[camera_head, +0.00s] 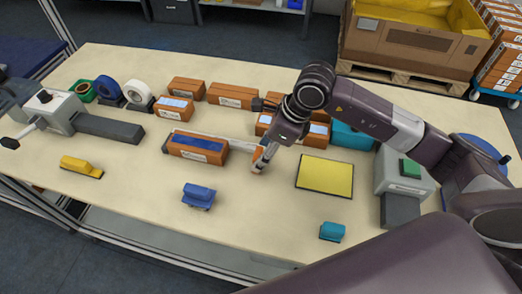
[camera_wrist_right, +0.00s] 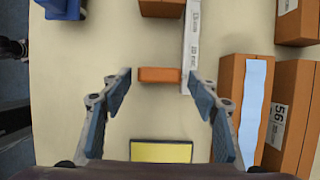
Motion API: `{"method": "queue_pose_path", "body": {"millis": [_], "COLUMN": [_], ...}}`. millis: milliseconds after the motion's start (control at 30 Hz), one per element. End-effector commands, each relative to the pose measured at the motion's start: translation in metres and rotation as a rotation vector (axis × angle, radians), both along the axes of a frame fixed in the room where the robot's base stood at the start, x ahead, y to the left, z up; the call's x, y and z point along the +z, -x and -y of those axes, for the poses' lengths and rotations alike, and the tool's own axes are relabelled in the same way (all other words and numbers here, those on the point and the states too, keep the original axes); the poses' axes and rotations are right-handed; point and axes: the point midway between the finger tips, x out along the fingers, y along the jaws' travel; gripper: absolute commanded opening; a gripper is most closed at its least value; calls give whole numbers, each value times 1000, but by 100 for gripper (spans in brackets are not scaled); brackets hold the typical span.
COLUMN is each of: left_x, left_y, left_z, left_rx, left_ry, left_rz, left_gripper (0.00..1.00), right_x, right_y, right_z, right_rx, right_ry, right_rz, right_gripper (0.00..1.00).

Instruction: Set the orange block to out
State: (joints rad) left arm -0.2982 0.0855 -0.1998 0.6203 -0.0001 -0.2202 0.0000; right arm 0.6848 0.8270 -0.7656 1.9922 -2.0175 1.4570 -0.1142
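The small orange block (camera_wrist_right: 160,74) lies on the table in the right wrist view, its right end against a pale printed bar (camera_wrist_right: 191,40). The bar also shows in the head view (camera_head: 238,142), running left from my right gripper. Whether the block is joined to the bar, I cannot tell. In the head view the block is largely hidden by my right gripper (camera_head: 263,158), which points down at the bar's right end. In the wrist view the right gripper's fingers are spread on both sides of the block, with gaps. My left gripper is not in view.
A yellow pad (camera_head: 325,176) lies right of the gripper. An orange box with a blue top (camera_head: 197,147) stands close to its left. More orange boxes (camera_head: 232,96) stand behind. A blue stapler-like item (camera_head: 198,195) and a teal one (camera_head: 332,232) are in front, with bare table between.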

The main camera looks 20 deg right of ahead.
Motion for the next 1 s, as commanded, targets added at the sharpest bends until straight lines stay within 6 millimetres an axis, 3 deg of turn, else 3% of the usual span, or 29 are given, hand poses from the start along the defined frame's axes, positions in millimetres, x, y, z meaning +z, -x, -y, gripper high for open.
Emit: {"method": "queue_pose_path", "body": {"millis": [367,800,1000], "left_x": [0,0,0], "left_y": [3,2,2], "left_z": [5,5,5], "left_rx": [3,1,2], "left_ry": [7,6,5], "left_rz": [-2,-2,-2], "left_gripper": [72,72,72], "right_x": [10,90,108], "right_y": [1,20,26], "right_z": [2,31,38], "right_rx": [1,-1,-1], "right_ry": [-2,-1,-1], "right_rz": [4,4,2], "right_gripper": [55,55,55]}}
